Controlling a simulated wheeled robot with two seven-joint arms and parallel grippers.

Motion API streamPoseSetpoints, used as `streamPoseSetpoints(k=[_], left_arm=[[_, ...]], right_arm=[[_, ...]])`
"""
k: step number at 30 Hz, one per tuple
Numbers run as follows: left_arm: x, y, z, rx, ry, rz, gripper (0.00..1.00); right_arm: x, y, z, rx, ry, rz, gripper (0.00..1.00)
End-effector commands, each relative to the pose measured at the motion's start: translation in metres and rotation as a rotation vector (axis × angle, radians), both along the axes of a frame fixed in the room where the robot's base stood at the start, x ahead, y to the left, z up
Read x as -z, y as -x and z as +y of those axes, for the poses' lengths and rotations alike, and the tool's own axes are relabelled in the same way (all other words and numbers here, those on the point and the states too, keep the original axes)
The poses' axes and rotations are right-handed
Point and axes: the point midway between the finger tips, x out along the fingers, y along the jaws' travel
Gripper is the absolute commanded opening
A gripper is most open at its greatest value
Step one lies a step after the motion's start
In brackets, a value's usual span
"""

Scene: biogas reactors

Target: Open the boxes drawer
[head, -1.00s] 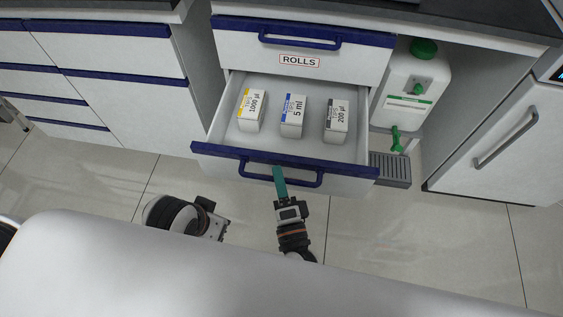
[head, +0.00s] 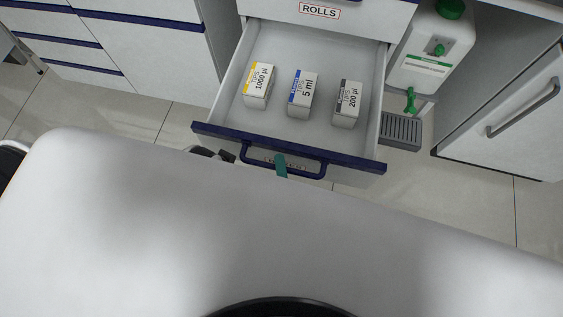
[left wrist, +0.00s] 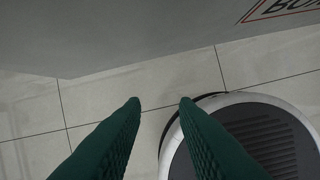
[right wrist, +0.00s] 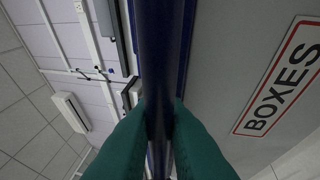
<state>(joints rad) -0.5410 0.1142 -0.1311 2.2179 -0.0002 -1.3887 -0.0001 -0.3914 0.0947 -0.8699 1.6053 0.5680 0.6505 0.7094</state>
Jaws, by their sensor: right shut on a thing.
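The boxes drawer (head: 368,115) is pulled out, with a dark blue front edge and handle (head: 310,173). Inside stand three tip boxes: a yellow-marked 1000 µl box (head: 258,86), a blue-marked 5 ml box (head: 302,94) and a grey-marked 200 µl box (head: 347,104). My right gripper (right wrist: 158,108) is shut on the blue handle bar (right wrist: 162,45), beside the BOXES label (right wrist: 282,75); its green finger also shows at the handle in the head view (head: 281,166). My left gripper (left wrist: 160,100) is open and empty below the drawer front, its fingers apart over the floor.
The ROLLS drawer (head: 360,12) above is closed. A white canister with a green cap (head: 432,50) and a grey drip tray (head: 402,130) are at the right. A white cabinet door (head: 505,120) stands further right. Tiled floor (head: 440,182) is clear there.

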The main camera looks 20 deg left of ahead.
Motion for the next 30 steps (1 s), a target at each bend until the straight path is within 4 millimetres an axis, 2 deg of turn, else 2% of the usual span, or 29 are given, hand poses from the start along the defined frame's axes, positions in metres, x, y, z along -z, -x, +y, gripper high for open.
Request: streamPoseSetpoints(k=[1,2,6,17,20,30], left_arm=[[0.000,0.000,0.000,0.000,0.000,0.000,0.27],[0.000,0.000,0.000,0.000,0.000,0.000,0.27],[0.000,0.000,0.000,0.000,0.000,0.000,0.27],[0.000,0.000,0.000,-0.001,0.000,0.000,0.27],[-0.001,0.000,0.000,-0.001,0.001,-0.002,0.27],[0.007,0.000,0.000,0.000,0.000,0.004,0.27]], right_arm=[[0.001,0.000,0.000,-0.001,0.001,0.003,0.00],[0.001,0.000,0.000,-0.001,0.001,0.003,0.14],[0.001,0.000,0.000,0.000,0.001,0.002,0.34],[0.002,0.005,-0.003,-0.001,0.001,0.002,0.34],[0.005,0.017,-0.009,-0.001,0.002,0.004,0.34],[0.017,0.080,-0.040,-0.001,0.003,0.004,0.34]])
